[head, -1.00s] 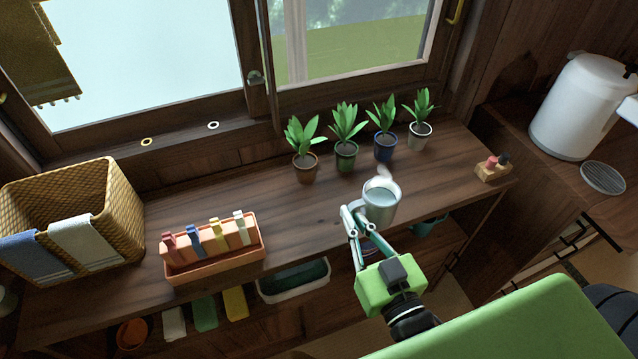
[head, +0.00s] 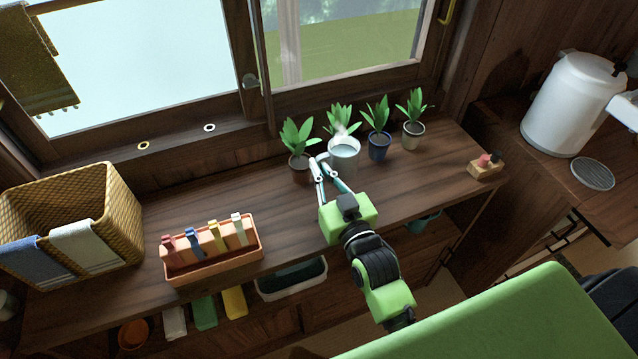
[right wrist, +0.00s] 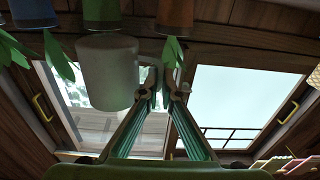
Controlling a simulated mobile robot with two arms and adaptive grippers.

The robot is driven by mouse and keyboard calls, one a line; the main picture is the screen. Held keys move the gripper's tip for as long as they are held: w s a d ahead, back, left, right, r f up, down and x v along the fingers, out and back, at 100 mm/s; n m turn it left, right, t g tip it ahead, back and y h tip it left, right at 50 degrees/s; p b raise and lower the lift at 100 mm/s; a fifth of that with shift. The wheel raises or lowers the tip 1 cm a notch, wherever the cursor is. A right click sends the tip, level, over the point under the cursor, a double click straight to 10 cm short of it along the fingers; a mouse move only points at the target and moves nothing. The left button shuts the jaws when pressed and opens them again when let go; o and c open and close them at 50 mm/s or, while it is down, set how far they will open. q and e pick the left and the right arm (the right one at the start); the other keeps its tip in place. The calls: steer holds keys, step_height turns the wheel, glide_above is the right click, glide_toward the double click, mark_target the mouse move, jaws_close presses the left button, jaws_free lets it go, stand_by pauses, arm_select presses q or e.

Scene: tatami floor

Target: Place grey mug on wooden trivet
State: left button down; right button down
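The grey mug (head: 344,155), with steam rising from it, is in front of the green-potted plant in the head view. In the right wrist view the mug (right wrist: 108,75) appears upside down, left of the fingers. My right gripper (head: 326,167) is shut at the mug's handle side and holds it upright, apparently above the wooden counter; its fingers also show in the right wrist view (right wrist: 165,88). The handle itself is mostly hidden by the fingers. I cannot make out a wooden trivet in these frames. My left gripper is not in view.
Several potted plants stand along the window, including a blue pot (head: 379,147) close right of the mug. An orange box (head: 210,266) and a wicker basket (head: 120,215) are left. A small wooden holder (head: 485,170) is right. The counter's (head: 420,185) right-middle is clear.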

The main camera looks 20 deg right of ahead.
step_height(320, 180, down, 6)
steer(key=shift+s+r, duration=0.1)
steer(key=shift+r, duration=0.05)
steer(key=shift+w+f, duration=0.3)
steer(key=shift+w, duration=0.15)
steer(key=c, duration=2.7)
jaws_free()
steer(key=shift+f, duration=0.25)
steer(key=o, duration=0.4)
steer(key=shift+s, duration=0.1)
